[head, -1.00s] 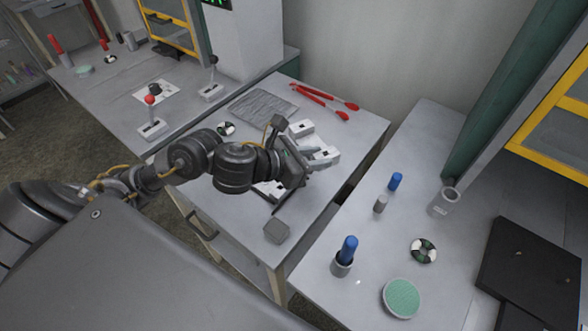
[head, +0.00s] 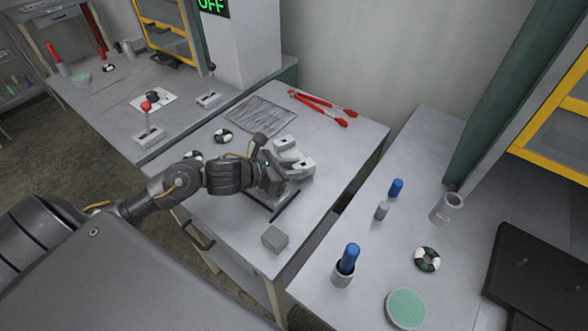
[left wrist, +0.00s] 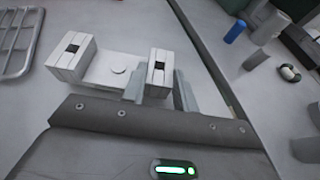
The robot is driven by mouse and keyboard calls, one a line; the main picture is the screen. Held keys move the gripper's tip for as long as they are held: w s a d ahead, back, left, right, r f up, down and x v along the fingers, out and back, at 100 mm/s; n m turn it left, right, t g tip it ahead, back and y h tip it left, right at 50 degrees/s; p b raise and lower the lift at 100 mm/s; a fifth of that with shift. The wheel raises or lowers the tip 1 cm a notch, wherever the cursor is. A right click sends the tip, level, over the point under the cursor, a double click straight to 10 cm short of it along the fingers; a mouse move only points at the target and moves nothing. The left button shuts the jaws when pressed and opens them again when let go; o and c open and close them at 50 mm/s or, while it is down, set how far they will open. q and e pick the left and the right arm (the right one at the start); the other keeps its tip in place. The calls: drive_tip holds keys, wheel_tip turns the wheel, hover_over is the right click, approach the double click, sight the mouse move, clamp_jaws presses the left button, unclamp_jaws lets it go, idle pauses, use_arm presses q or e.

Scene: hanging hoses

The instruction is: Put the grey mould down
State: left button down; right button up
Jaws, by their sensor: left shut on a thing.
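The grey mould (head: 293,157) is a pale piece with two raised blocks joined by a flat plate. It is over the middle table, near its right side. In the left wrist view the mould (left wrist: 108,70) shows its two blocks, each with a dark square hole. My left gripper (head: 289,174) is shut on the mould's near block; its grey fingers (left wrist: 159,90) lie on either side of that block. The gripper hides part of the mould and its underside, so I cannot tell whether it touches the table. My right gripper is not in view.
A small grey block (head: 274,238) lies near the table's front edge. Red tongs (head: 323,105) and a grey wire rack (head: 260,113) lie behind. A gap separates the right bench, which holds blue-topped parts (head: 348,259) and a green disc (head: 406,309). Bare tabletop surrounds the mould.

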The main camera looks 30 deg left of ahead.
use_arm(q)
drive_tip(key=shift+f, duration=0.45)
drive_tip(key=shift+f, duration=0.1)
drive_tip(key=shift+f, duration=0.1)
drive_tip(key=c, duration=1.1)
unclamp_jaws()
